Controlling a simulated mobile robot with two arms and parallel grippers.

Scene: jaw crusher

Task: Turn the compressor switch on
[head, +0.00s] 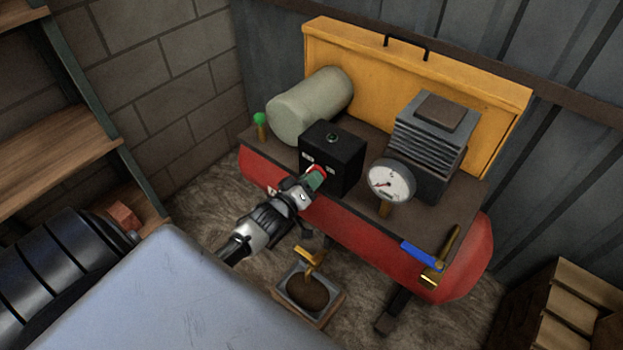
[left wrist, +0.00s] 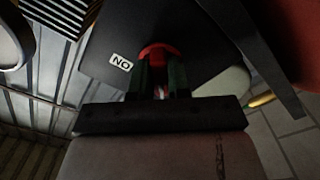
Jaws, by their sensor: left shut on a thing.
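The compressor has a red tank (head: 470,262) under a dark top plate. A black switch box (head: 333,150) stands on that plate, with a small green light on top and small pale labels on its front. A red switch knob (head: 320,169) is on the front face. My left gripper (head: 315,179) is shut on the knob, its greenish fingers on either side. In the left wrist view the red knob (left wrist: 158,50) shows between the fingers (left wrist: 160,75), partly hidden by them. A white "ON" label (left wrist: 121,62) appears upside down beside it. My right gripper is not in view.
A round gauge (head: 390,182) stands right of the box, near a finned block (head: 433,130). A grey-green cylinder (head: 308,106) and yellow panel (head: 350,52) are behind. A blue-handled valve (head: 422,256) is at the right. A small tray (head: 334,303) sits on the floor below.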

